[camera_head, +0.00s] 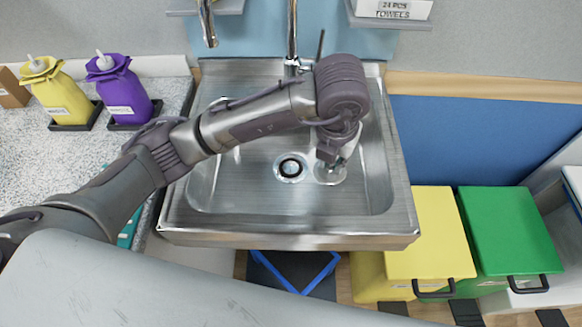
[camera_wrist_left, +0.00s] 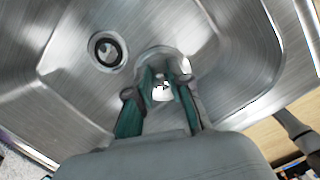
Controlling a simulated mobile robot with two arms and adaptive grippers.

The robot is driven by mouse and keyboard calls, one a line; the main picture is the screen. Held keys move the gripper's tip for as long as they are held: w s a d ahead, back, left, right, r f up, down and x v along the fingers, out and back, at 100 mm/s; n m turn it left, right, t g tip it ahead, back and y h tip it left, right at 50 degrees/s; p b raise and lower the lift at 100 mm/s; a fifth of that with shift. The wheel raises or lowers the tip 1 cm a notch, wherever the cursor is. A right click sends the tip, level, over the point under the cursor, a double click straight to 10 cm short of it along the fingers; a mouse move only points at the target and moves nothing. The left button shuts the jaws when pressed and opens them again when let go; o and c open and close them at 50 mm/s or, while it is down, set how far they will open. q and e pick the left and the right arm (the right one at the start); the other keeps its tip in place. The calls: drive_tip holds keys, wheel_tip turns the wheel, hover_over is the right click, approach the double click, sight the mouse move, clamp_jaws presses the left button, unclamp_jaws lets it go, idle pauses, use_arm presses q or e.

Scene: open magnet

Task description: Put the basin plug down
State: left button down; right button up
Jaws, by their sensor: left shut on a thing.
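The basin plug (camera_head: 331,177) shows as a pale, shiny round piece at the tip of my left gripper (camera_head: 332,158), low in the steel sink (camera_head: 240,190). It is to the right of the dark round drain (camera_head: 290,168). In the left wrist view, the green-padded fingers of my left gripper (camera_wrist_left: 167,78) are closed on the plug (camera_wrist_left: 162,90), and the drain (camera_wrist_left: 105,50) is up and to the left. I cannot tell whether the plug touches the basin floor. The fingers partly hide it. My right gripper is not in view.
A tap (camera_head: 291,40) stands at the sink's back edge. A yellow bottle (camera_head: 60,97) and a purple bottle (camera_head: 122,92) stand on the left counter. Yellow (camera_head: 432,235) and green (camera_head: 508,230) bins stand at the right. The basin floor around the drain is clear.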

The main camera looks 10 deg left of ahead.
use_arm(q)
drive_tip(key=shift+w+a+f+n, duration=0.15)
drive_tip(key=shift+f+n, duration=0.05)
drive_tip(key=shift+n, duration=0.1)
drive_tip(key=p, duration=0.2)
hover_over(292, 166)
drive_tip(key=f, duration=0.6)
drive_tip(key=shift+s+f, duration=0.15)
drive_tip(key=shift+s, duration=0.2)
drive_tip(key=shift+w+f, duration=0.1)
drive_tip(key=shift+f, duration=0.15)
wheel_tip(292, 166, down, 3)
drive_tip(key=shift+f+p, duration=0.15)
drive_tip(key=shift+p, duration=0.35)
drive_tip(key=shift+f, duration=0.3)
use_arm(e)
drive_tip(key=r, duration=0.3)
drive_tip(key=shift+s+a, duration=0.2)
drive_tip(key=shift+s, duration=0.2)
